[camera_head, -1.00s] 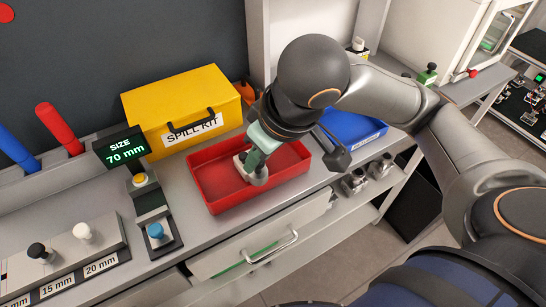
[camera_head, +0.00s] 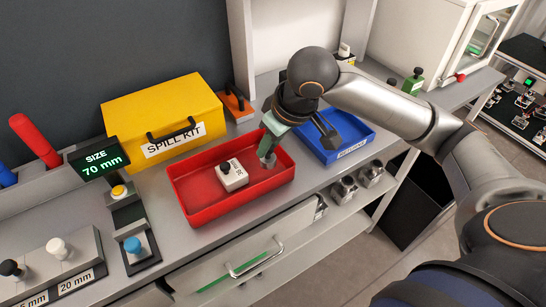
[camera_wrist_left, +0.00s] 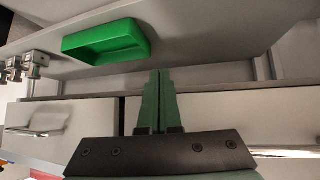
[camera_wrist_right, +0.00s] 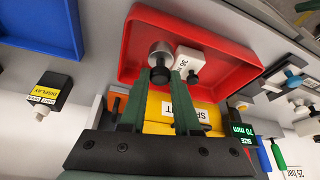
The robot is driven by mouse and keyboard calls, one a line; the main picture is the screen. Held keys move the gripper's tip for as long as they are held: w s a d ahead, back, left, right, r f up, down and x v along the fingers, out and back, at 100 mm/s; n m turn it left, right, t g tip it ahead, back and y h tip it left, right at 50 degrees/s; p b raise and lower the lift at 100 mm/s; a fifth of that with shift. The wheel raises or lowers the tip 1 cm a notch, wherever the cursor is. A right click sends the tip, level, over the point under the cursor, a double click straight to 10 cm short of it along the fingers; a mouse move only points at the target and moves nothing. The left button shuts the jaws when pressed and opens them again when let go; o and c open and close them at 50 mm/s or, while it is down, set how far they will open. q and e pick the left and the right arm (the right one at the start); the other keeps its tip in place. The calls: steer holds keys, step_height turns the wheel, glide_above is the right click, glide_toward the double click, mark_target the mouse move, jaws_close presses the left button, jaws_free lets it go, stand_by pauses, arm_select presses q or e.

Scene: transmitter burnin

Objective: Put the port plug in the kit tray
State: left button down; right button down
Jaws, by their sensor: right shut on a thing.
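The red tray (camera_head: 205,214) lies on the bench; I take it as the kit tray. A white block (camera_head: 233,175) with a black knob sits inside it. My right gripper (camera_head: 269,150) is over the tray's right part, pointing down. It is shut on a grey metal round piece, seemingly the port plug (camera_head: 267,161). In the right wrist view the plug (camera_wrist_right: 160,50) is between the fingertips (camera_wrist_right: 159,76), beside the block (camera_wrist_right: 188,61). I cannot tell whether it touches the tray floor. My left gripper (camera_wrist_left: 159,76) is shut and empty, away from the tray.
A yellow spill kit box (camera_head: 160,115) stands behind the red tray. A blue tray (camera_head: 340,147) is to its right. The size display (camera_head: 97,160) and button stand (camera_head: 132,235) are to its left. A green tray (camera_wrist_left: 105,43) shows in the left wrist view.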

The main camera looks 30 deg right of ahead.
steer(key=shift+w+d+f, duration=0.3)
steer(key=shift+d+f, duration=0.05)
steer(key=shift+f, duration=0.25)
steer(key=shift+w+d+f, duration=0.3)
steer(key=shift+d+f, duration=0.05)
steer(key=shift+f, duration=0.2)
steer(key=f, duration=0.3)
steer(key=shift+w+d+f+b, duration=0.15)
steer(key=shift+w+d+b, duration=0.05)
steer(key=shift+d+b, duration=0.15)
steer(key=shift+a+f, duration=0.1)
steer(key=shift+f, duration=0.1)
steer(key=shift+f, duration=0.1)
steer(key=c, duration=0.9)
jaws_free()
steer(key=p+v, duration=0.2)
steer(key=v, duration=1)
